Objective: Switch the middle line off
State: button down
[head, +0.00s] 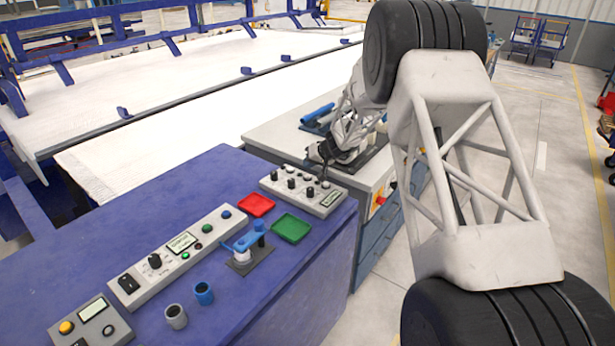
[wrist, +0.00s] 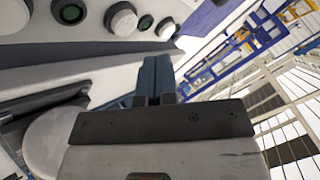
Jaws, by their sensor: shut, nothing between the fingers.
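A grey control panel (head: 303,192) with several black knobs, pale buttons and a small display stands at the far end of the blue table. My gripper (head: 322,168) is at this panel's far edge, small and dark in the head view, and whether it touches is hard to tell. In the wrist view the gripper (wrist: 155,78) is shut with blue-grey fingers together and nothing between them. The panel (wrist: 90,45) shows there at the upper left, with white round caps (wrist: 122,20) and dark green round parts beside the fingers. Which control is the middle line's cannot be told.
The blue table (head: 210,185) also holds a long grey panel (head: 180,252), a smaller panel (head: 90,325), a red tray (head: 256,205), a green tray (head: 291,228), a blue-handled device (head: 246,248) and two cups (head: 190,304). A grey cabinet (head: 290,130) stands beyond.

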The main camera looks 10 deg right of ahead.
aim_at(309, 176)
jog(key=shift+r, duration=1.6)
jog(key=shift+s+r, duration=0.2)
jog(key=shift+r, duration=0.05)
jog(key=s+a+r+g+h, duration=0.1)
jog(key=s+r, duration=0.6)
jog(key=s, duration=0.4)
jog(key=s+r+g+h, duration=0.1)
jog(key=s+r, duration=0.5)
jog(key=s, duration=0.4)
jog(key=s+a+r+g+h, duration=0.1)
jog(key=s+r, duration=0.6)
jog(key=s, duration=0.4)
jog(key=s+d+h, duration=0.2)
jog(key=s, duration=1.4)
jog(key=s+d+m+h, duration=0.1)
jog(key=s+d+h, duration=0.1)
jog(key=s, duration=1.5)
jog(key=shift+d, duration=0.55)
jog(key=shift+f, duration=0.1)
